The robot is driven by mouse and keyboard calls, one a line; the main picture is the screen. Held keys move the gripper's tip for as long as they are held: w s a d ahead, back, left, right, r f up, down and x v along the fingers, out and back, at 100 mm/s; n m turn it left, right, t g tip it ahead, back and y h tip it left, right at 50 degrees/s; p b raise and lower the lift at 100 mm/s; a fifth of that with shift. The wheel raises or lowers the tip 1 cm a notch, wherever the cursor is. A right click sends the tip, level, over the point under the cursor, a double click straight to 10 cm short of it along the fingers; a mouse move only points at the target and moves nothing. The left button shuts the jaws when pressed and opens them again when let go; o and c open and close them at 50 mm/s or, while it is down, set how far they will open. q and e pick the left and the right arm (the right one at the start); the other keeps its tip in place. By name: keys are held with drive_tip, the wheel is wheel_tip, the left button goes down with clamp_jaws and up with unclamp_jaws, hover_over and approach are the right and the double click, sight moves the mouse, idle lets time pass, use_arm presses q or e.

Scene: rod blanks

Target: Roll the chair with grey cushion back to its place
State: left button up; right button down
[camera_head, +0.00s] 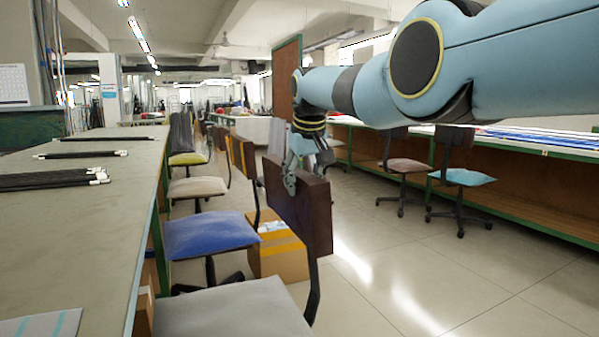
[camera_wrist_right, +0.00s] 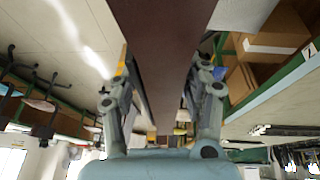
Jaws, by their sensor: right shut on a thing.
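The chair with the grey cushion (camera_head: 235,308) stands closest, at the bottom of the head view, beside the long table on the left. Its black post rises on the right toward a dark brown backrest (camera_head: 308,215). My right gripper (camera_head: 291,180) is shut on the top of this backrest, with a finger down its near face. In the right wrist view the brown backrest (camera_wrist_right: 160,30) runs between the two fingers of the gripper (camera_wrist_right: 160,75). The chair's base is out of view. My left gripper is not in view.
A blue-cushioned chair (camera_head: 208,235) and a beige-cushioned chair (camera_head: 197,187) stand farther along the table (camera_head: 75,240). A cardboard box (camera_head: 278,260) is on the floor behind the backrest. Chairs stand by the right bench (camera_head: 520,190). The aisle floor (camera_head: 420,270) is clear.

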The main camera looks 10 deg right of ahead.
drive_tip(key=shift+s+d+r, duration=0.1)
drive_tip(key=shift+d, duration=0.2)
drive_tip(key=c, duration=1)
unclamp_jaws()
drive_tip(key=shift+a, duration=0.2)
drive_tip(key=o, duration=0.5)
drive_tip(key=shift+c, duration=0.2)
drive_tip(key=shift+d, duration=0.2)
drive_tip(key=shift+a, duration=0.1)
drive_tip(key=shift+s+r, duration=0.1)
drive_tip(key=shift+r, duration=0.05)
